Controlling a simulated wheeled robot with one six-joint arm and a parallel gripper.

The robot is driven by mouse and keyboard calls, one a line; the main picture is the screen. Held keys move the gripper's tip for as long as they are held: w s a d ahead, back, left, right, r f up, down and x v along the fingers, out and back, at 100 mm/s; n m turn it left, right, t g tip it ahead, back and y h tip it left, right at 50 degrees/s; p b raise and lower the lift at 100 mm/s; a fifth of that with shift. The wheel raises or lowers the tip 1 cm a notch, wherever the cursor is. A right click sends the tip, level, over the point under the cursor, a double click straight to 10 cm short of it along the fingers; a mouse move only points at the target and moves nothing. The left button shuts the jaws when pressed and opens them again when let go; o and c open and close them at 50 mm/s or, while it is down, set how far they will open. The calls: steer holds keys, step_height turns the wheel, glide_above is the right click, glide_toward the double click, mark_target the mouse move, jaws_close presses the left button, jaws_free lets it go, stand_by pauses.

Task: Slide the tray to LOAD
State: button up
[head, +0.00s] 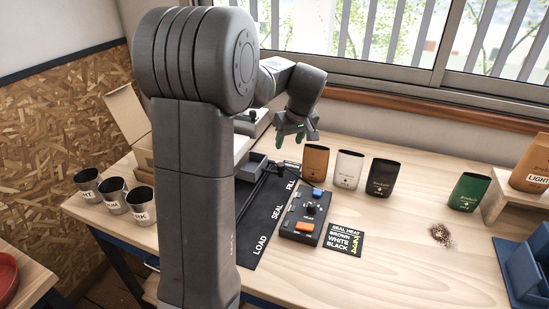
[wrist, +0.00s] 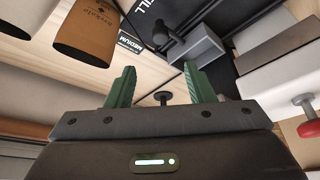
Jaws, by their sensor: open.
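The tray (head: 252,167) is a small grey open box at the far end of the black track, near the word FILL and well beyond LOAD. A dark knob-like handle (wrist: 171,36) stands beside it; the tray also shows in the wrist view (wrist: 198,45). The LOAD mark (head: 260,245) is at the near end of the black track board (head: 245,258), partly hidden by my arm. My gripper (head: 291,136) is open with green fingers, above and behind the tray handle, apart from it. Nothing is between its fingers (wrist: 161,80).
A control box (head: 304,222) with blue and orange buttons stands right of the track, beside a seal heat card (head: 345,239). Brown (head: 316,162), white (head: 348,168) and black (head: 382,177) pouches stand behind. Metal cups (head: 113,195) stand left.

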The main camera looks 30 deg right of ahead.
mark_target(281, 164)
steer(key=p+x, duration=0.1)
steer(key=x, duration=1.1)
steer(key=shift+a+f, duration=0.1)
steer(key=shift+f, duration=0.25)
steer(key=shift+c, duration=0.3)
jaws_close()
